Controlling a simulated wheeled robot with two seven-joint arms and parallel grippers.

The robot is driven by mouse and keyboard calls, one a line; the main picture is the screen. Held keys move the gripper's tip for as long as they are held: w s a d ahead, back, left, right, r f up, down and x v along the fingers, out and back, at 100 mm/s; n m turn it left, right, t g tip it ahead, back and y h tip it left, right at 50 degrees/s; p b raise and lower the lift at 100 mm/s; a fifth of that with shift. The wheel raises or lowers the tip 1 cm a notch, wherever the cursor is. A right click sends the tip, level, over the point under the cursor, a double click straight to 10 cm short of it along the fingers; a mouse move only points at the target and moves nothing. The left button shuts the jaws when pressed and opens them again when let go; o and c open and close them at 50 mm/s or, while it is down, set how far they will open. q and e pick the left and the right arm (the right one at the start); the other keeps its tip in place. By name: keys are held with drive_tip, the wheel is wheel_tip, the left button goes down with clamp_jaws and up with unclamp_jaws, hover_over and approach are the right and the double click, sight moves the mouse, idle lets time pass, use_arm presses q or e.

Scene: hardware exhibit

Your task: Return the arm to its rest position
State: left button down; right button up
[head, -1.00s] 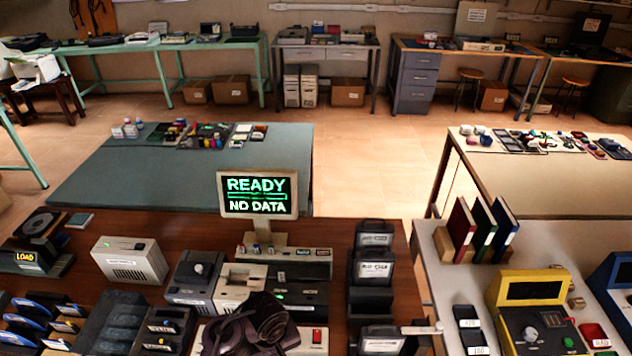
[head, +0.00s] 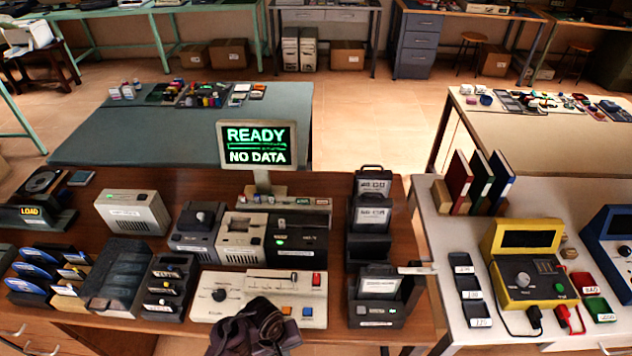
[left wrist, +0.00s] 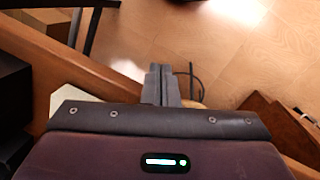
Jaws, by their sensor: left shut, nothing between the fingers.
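My left gripper (left wrist: 160,84) shows in the left wrist view with its two grey fingers together and nothing between them. Wooden floor (left wrist: 225,55) lies beyond the fingertips, and a brown wooden edge runs diagonally beside the gripper. In the head view a dark part of my own arm is at the bottom centre, in front of the beige control panel (head: 308,298); no fingertips can be made out there. My right gripper is in neither view.
The brown table (head: 330,336) holds the READY / NO DATA screen (head: 257,145), a black cartridge rack (head: 372,285), a grey ribbed tray (head: 118,275) and several devices. A white table (head: 520,320) with a yellow device (head: 525,270) stands at the right.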

use_arm(q)
drive_tip(key=s+a+f+m+b, duration=0.15)
drive_tip(key=s+f, duration=0.25)
drive_tip(key=f, duration=0.4)
drive_tip(key=s+a+f+b, duration=0.25)
drive_tip(key=s+f, duration=0.25)
drive_tip(key=f, duration=0.4)
drive_tip(key=s+a+f+m+b, duration=0.1)
drive_tip(key=s+a+f+b, duration=0.2)
drive_tip(key=f, duration=0.5)
drive_tip(key=s+a+f+m+b, duration=0.1)
drive_tip(key=s+a+f+m, duration=0.1)
drive_tip(key=s+a+f, duration=0.2)
drive_tip(key=s+a+f+m+t+y+b, duration=0.1)
drive_tip(key=s+a+f, duration=0.3)
drive_tip(key=s, duration=0.6)
wheel_tip(320, 180, down, 3)
drive_tip(key=shift+s+a+r+m+t+y+b, duration=0.15)
drive_tip(key=shift+s+m+t+y+b, duration=0.15)
drive_tip(key=shift+m+b, duration=0.35)
